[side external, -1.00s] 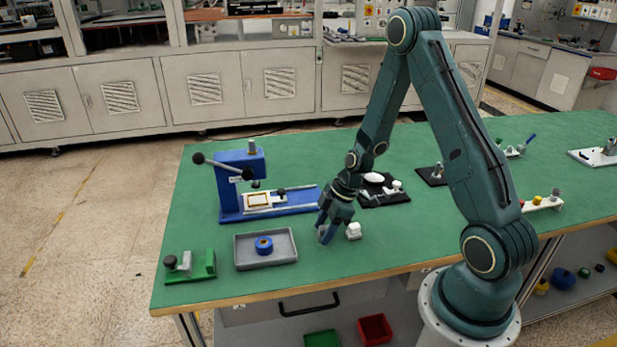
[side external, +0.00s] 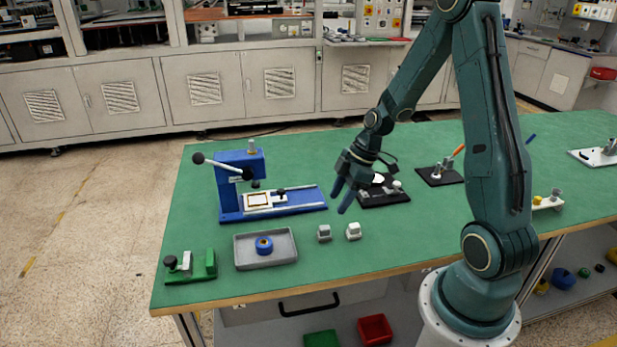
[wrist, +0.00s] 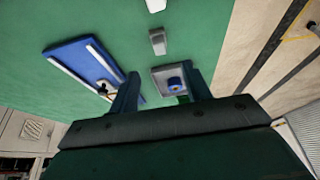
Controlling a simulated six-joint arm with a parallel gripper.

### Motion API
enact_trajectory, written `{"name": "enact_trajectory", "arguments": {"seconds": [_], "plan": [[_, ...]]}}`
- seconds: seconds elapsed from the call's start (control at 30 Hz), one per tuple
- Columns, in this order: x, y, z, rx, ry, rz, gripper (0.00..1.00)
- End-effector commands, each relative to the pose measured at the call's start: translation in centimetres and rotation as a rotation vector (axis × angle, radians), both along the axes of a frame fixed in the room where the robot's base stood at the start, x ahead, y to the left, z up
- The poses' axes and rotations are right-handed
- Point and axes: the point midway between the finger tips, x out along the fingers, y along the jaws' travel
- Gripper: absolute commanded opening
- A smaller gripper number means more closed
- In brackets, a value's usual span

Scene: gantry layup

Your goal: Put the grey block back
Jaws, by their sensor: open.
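The grey block (side external: 324,233) stands on the green table, between the grey tray and a white block (side external: 353,231). In the wrist view the grey block (wrist: 158,42) lies beyond my fingers, near the top middle, with the white block (wrist: 156,5) cut off at the top edge. My gripper (side external: 343,201) is open and empty. It is above the table, up and to the right of the grey block in the side view, apart from it. Its two fingers (wrist: 163,95) show spread in the wrist view.
A black plate (side external: 372,203) with parts lies close behind my gripper. The table front between the blocks and edge is clear.

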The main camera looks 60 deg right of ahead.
Motion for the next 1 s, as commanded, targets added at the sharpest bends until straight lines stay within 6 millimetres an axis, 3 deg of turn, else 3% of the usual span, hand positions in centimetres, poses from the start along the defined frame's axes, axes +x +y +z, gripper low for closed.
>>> {"name": "enact_trajectory", "arguments": {"seconds": [0.23, 1.0], "plan": [[-0.4, -0.5, 1.6, -0.001, -0.002, 0.000, 0.48], [-0.5, -0.2, 2.2, -0.004, 0.003, -0.005, 0.48]]}}
